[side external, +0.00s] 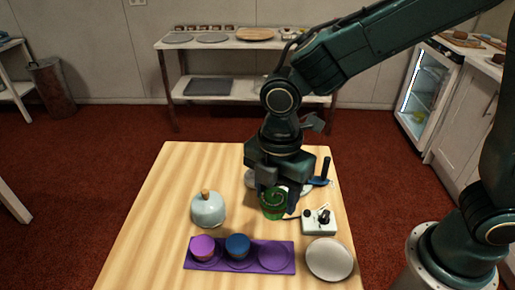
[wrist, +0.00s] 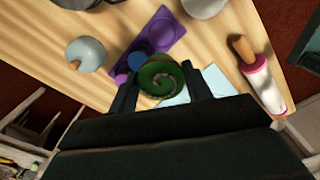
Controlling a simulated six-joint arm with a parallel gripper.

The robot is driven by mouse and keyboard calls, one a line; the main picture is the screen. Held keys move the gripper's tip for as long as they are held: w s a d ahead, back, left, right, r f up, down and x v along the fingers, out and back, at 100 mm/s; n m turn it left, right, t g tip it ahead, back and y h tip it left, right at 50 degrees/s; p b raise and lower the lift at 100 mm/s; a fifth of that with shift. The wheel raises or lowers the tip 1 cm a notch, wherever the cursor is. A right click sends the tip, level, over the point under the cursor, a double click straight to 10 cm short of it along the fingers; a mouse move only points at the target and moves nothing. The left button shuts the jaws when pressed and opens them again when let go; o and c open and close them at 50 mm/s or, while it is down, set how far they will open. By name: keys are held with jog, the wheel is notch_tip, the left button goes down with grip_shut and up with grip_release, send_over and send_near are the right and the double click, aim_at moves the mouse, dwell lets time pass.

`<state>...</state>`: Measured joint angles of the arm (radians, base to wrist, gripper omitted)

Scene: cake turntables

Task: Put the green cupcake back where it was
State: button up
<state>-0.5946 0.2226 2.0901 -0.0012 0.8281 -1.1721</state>
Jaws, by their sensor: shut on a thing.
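My gripper (side external: 275,199) is shut on the green cupcake (side external: 272,206), one finger on each side. In the wrist view the cupcake's green swirl (wrist: 160,79) shows between the fingers (wrist: 161,90). I cannot tell how far its base is above the table. The purple tray (side external: 216,266) lies in front of it, at the near side of the table. The tray's left well holds a purple cupcake (side external: 203,246), its middle well a blue cupcake (side external: 237,245). Its right well (side external: 275,257) is empty.
A pale dome with a wooden knob (side external: 208,210) stands left of the gripper. A small control box (side external: 319,222) and a pale round plate (side external: 329,260) are to the right. A pale object behind the gripper is mostly hidden. The table's left side is clear.

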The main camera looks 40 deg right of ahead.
aim_at(275, 208)
notch_tip(275, 208, down, 12)
jog(key=shift+f, duration=0.25)
jog(key=shift+f, duration=1.9)
jog(key=shift+f, duration=0.1)
jog(key=o, duration=1.1)
jog(key=shift+c, duration=0.2)
notch_tip(275, 208, up, 12)
jog(key=shift+r, duration=0.1)
